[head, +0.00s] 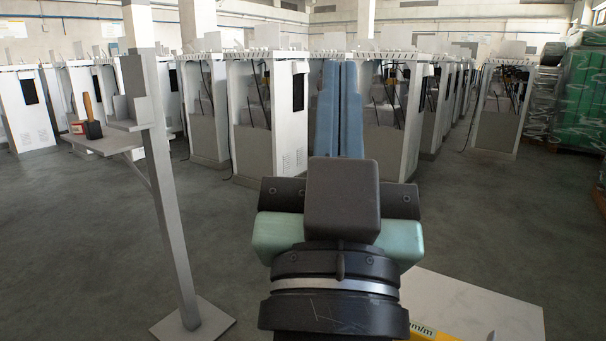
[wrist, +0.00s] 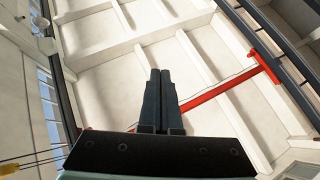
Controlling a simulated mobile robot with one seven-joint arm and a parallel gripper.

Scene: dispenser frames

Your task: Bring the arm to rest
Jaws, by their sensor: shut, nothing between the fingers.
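My gripper (head: 339,68) stands upright in the middle of the head view, its two blue-grey fingers side by side and pointing up. The fingers are shut against each other with nothing between them. In the wrist view my gripper (wrist: 160,74) shows the same two fingers together, dark against the ceiling. The gripper touches nothing that I can see. Most of my arm below the wrist is out of view.
A grey post (head: 166,190) on a square foot stands at left, its shelf (head: 107,144) carrying a mallet (head: 91,118). Rows of white dispenser frames (head: 262,125) fill the back. Green wrapped stacks (head: 578,95) stand at right. Grey floor (head: 472,215) lies open between.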

